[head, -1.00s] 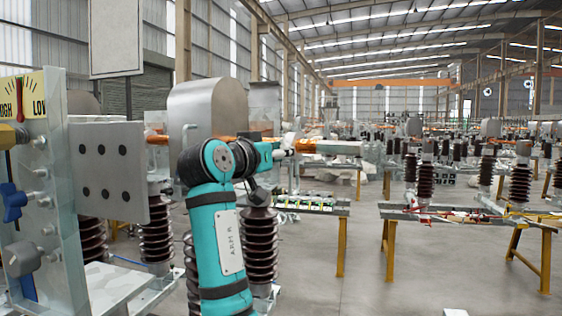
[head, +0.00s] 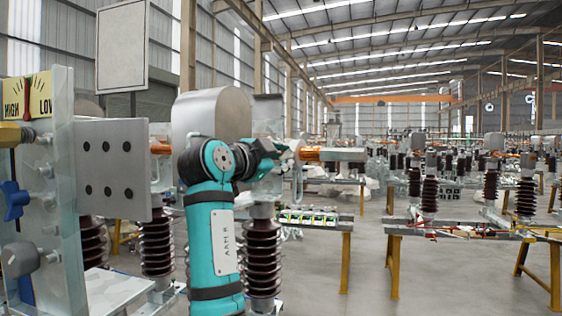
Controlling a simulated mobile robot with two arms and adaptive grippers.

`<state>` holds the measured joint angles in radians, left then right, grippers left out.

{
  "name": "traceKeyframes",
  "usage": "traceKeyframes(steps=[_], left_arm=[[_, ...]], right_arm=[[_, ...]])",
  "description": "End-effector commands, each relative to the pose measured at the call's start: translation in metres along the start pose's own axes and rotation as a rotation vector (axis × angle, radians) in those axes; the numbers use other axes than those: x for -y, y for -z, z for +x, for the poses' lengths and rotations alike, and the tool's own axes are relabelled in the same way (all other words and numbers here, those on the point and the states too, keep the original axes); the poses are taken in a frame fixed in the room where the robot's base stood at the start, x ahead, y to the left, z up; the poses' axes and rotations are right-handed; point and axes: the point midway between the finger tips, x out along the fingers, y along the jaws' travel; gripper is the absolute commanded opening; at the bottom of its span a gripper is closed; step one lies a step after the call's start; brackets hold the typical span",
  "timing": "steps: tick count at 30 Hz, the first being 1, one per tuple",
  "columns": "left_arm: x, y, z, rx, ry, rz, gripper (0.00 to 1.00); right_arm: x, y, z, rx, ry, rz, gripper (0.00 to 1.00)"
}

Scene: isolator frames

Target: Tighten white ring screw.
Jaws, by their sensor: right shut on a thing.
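My right arm, teal and labelled ARM R, rises from the bottom middle of the head view. Its dark right gripper (head: 279,150) points to the right, at the near end of an orange-copper rod (head: 311,154) and grey metal bar. The gripper is shut on a small pale piece there, which looks like the white ring screw (head: 294,146). The fingers and wrist hide much of it, so its thread and seating cannot be made out. My left gripper is not in view.
A glass-like panel with a HIGH/LOW gauge (head: 28,98) and a grey plate with several dark holes (head: 112,168) stand close at left. Brown ribbed insulators (head: 262,258) stand behind my arm. Workbenches (head: 318,221) with yellow legs stand beyond, with open floor between.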

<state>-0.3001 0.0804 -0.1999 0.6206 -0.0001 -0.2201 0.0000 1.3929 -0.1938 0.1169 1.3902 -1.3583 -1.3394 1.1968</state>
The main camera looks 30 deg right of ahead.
Motion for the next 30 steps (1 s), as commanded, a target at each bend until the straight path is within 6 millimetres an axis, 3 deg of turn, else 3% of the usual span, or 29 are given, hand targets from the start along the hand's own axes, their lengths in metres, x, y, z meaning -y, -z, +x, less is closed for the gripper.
traceKeyframes(steps=[15, 30], left_arm=[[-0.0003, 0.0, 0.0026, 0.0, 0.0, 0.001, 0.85], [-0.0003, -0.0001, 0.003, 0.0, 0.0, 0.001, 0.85]], right_arm=[[0.0042, 0.0023, -0.0008, -0.002, 0.003, 0.416, 0.0], [0.0043, 0.0022, -0.0004, -0.002, 0.001, 0.547, 0.0]])
